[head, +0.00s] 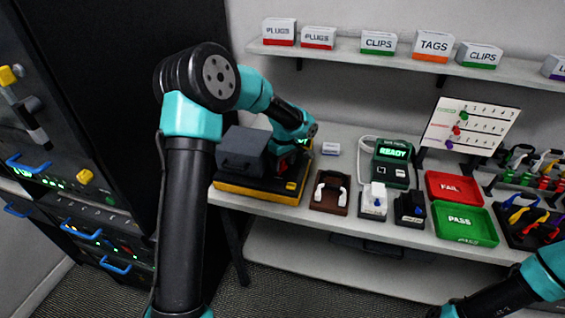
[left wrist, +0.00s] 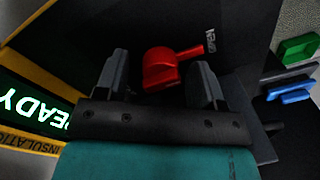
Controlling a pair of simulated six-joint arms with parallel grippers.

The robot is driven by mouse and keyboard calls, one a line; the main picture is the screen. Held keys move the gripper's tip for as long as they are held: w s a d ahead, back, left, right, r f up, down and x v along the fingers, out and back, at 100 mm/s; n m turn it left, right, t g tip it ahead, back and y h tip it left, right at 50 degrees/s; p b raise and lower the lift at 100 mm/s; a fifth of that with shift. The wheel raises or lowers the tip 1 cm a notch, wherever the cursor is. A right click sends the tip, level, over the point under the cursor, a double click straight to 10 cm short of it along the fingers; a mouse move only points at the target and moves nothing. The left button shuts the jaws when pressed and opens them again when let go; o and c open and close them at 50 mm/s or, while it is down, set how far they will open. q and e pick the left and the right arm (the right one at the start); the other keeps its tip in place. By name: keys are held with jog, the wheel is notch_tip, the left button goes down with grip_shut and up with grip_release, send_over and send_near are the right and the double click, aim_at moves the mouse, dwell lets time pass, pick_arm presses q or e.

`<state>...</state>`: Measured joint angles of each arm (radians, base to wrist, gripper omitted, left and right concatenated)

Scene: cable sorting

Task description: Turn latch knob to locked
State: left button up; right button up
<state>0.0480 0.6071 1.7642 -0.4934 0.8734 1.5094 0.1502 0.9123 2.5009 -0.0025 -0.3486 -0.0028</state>
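The red latch knob (left wrist: 160,68) shows in the left wrist view on a dark panel. Its handle points to the right of the picture, toward a small white label that seems to read OPEN. My left gripper (left wrist: 162,66) is open, with one finger on each side of the knob. A gap shows between each finger and the knob. In the head view my left arm reaches over the yellow-and-black tester (head: 262,187) with a dark grey box-shaped lid (head: 241,150).
Beside the tester on the bench are a brown tray (head: 329,195), a green READY device (head: 391,160), a red FAIL tray (head: 454,187) and a green PASS tray (head: 467,224). A shelf with labelled boxes hangs above. A black rack (head: 95,90) stands at left.

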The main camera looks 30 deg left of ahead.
aim_at(285, 162)
pick_arm(q)
jog(key=c, duration=0.9)
jog(key=shift+o, duration=0.2)
jog(key=shift+m, duration=0.7)
jog(key=o, duration=0.9)
jog(key=r, duration=1.1)
jog(key=w+r, duration=0.1)
jog(key=r, duration=0.5)
jog(key=shift+d+r, duration=0.25)
jog(key=shift+c, duration=0.2)
